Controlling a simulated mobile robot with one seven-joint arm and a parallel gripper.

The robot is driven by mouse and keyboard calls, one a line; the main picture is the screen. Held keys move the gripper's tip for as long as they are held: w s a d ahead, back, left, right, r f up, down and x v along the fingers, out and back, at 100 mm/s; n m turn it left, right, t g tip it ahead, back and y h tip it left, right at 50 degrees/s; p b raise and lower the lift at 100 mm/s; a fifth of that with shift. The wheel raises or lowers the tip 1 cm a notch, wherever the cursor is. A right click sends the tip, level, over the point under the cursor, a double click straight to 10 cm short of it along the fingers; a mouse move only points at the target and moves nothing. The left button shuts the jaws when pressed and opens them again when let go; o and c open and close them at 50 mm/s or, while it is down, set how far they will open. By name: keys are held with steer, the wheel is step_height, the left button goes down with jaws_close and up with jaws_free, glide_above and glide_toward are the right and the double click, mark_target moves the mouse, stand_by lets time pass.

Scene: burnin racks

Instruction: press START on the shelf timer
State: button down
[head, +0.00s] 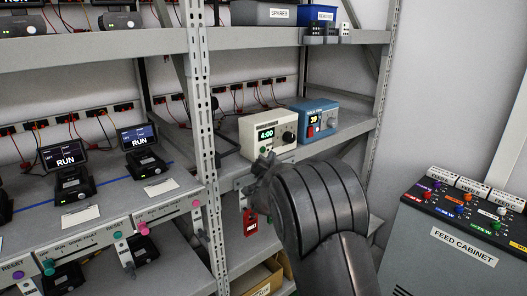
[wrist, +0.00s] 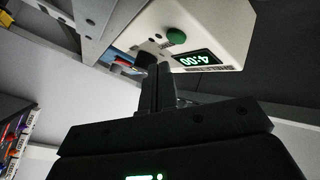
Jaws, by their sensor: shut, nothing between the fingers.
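The shelf timer (head: 258,123) is a cream box on the middle shelf, with a green 4:00 display (head: 265,134) and a dark knob (head: 288,137) on its front. In the wrist view the timer (wrist: 217,28) appears upside down, with a round green button (wrist: 177,37) beside the display (wrist: 198,59). My gripper (head: 266,158) is just in front of the timer's lower front in the head view. In the wrist view its shut, empty fingers (wrist: 159,70) point toward the timer face, below the green button in the picture. I cannot tell the exact gap; the button's lettering is unreadable.
A blue device (head: 327,108) with a lit display stands right of the timer. A red tag (head: 250,222) hangs below the shelf edge. Left are benches with RUN screens (head: 66,155). The feed cabinet (head: 455,242) stands at right. A rack upright (head: 201,110) is left of the timer.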

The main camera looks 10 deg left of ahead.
steer(key=shift+w+a, duration=0.5)
steer(key=shift+w+a, duration=0.1)
stand_by(1.7)
steer(key=shift+w+a, duration=0.15)
steer(key=shift+w, duration=0.05)
steer(key=shift+w+a, duration=0.3)
stand_by(0.8)
stand_by(0.3)
steer(key=shift+s+d, duration=0.55)
steer(key=shift+s, duration=0.1)
steer(key=shift+d, duration=0.1)
steer(key=shift+s+d, duration=1.7)
steer(key=shift+s, duration=0.05)
steer(key=shift+r, duration=0.1)
